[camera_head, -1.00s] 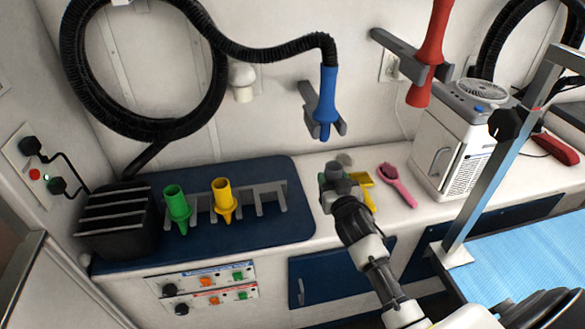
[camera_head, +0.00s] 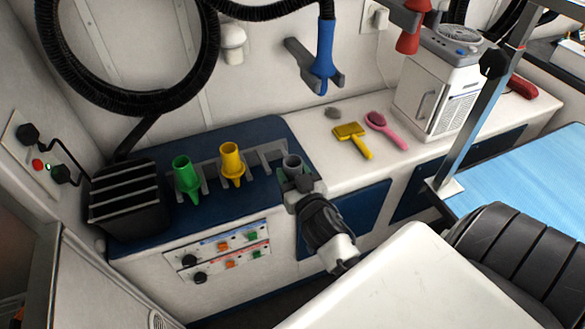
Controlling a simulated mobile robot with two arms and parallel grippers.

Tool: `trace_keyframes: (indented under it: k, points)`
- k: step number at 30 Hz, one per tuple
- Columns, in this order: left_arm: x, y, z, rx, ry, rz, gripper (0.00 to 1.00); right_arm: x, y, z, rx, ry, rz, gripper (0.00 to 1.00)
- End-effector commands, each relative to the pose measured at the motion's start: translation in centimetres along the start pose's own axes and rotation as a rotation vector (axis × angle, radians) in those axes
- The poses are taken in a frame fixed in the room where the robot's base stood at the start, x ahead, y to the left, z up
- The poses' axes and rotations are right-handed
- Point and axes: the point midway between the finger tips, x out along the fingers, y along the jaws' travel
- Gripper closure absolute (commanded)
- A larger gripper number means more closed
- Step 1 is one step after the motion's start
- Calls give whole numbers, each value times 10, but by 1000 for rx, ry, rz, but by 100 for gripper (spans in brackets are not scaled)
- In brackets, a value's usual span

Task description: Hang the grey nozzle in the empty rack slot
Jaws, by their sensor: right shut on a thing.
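My right gripper (camera_head: 297,182) is shut on the grey nozzle (camera_head: 292,163), whose round open top shows above the fingers. The nozzle is upright, just right of the metal slot rack (camera_head: 262,155). Its lower part is hidden by the gripper, and I cannot tell its height against the rack. In the rack hang a green nozzle (camera_head: 187,175) at the left and a yellow nozzle (camera_head: 231,162) to its right. The rack's right end, towards the grey nozzle, has no nozzle in it. My left gripper is not in view.
A black slotted box (camera_head: 122,205) stands left of the rack. A yellow brush (camera_head: 352,138), a pink brush (camera_head: 384,128) and a white machine (camera_head: 440,85) are on the counter to the right. A blue dryer nozzle (camera_head: 324,60) hangs on the wall above.

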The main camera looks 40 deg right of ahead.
Motion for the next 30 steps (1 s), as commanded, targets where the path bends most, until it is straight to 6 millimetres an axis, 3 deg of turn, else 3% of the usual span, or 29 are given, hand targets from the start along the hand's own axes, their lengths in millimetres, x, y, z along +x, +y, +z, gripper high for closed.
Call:
trace_keyframes:
  k: [30]
  points:
    - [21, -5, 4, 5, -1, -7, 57, 82, 0, 11, 0, 1, 0, 81]
